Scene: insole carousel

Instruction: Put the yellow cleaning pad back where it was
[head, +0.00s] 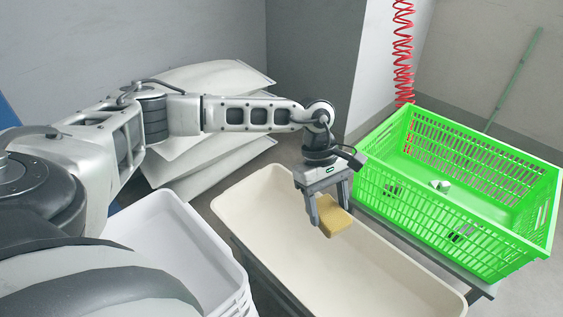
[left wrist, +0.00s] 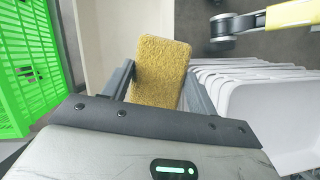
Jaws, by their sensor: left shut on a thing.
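The yellow cleaning pad (head: 333,217) is a small rough-surfaced block. My left gripper (head: 328,212) is shut on it and holds it over the cream tub (head: 243,191), with the fingers pointing down. In the left wrist view the pad (left wrist: 159,72) stands between the two fingers of the left gripper (left wrist: 156,88), its far end sticking out past them. The inside of the tub under the pad looks empty. My right gripper does not show.
A green crate (head: 462,200) with a small white and dark item (head: 440,185) inside stands right of the tub. Stacked white bins (head: 180,235) stand at its left. White sacks (head: 215,78) are piled behind. A red coiled hose (head: 403,50) hangs at the back.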

